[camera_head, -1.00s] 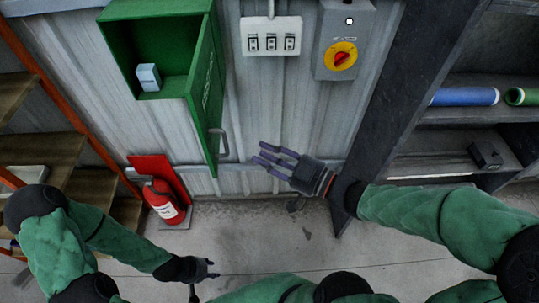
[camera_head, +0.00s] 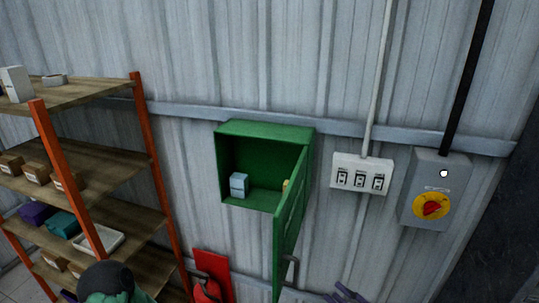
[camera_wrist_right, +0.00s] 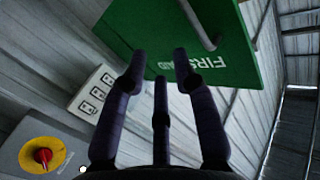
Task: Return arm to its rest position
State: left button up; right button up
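My right gripper (camera_head: 345,295) shows only by its dark fingertips at the bottom edge of the head view, right of the cabinet door's handle. In the right wrist view its three fingers (camera_wrist_right: 160,70) are spread apart with nothing between them. The green first aid door (camera_wrist_right: 225,60) lies beyond the fingertips there; I cannot tell the exact gap. My left gripper is out of view; part of my green left arm shows at the bottom left of the head view.
The green wall cabinet (camera_head: 262,132) stands open, its door (camera_head: 291,225) swung outward. A small pale box (camera_head: 238,185) sits inside. A switch panel (camera_head: 362,174) and a rotary switch box (camera_head: 437,188) are to the right. An orange-framed shelf (camera_head: 148,150) stands left, a red extinguisher (camera_head: 208,292) below.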

jog(key=w+f+m+g+h+b, duration=0.1)
jog(key=w+f+m+g+h, duration=0.15)
jog(key=f, duration=1.05)
jog(key=w+f+m+g+h+b, duration=0.2)
jog(key=f+m+g, duration=0.15)
jog(key=f, duration=0.95)
jog(key=s+a+f+m+g+b, duration=0.1)
jog(key=s+a+f+g, duration=0.2)
jog(key=s+f, duration=0.4)
jog(key=s+a+f+m+g+b, duration=0.1)
jog(key=s+a+f+g, duration=0.3)
jog(key=f, duration=1)
jog(key=s+g+h, duration=0.1)
jog(key=s, duration=0.2)
jog(key=shift+s+f, duration=0.3)
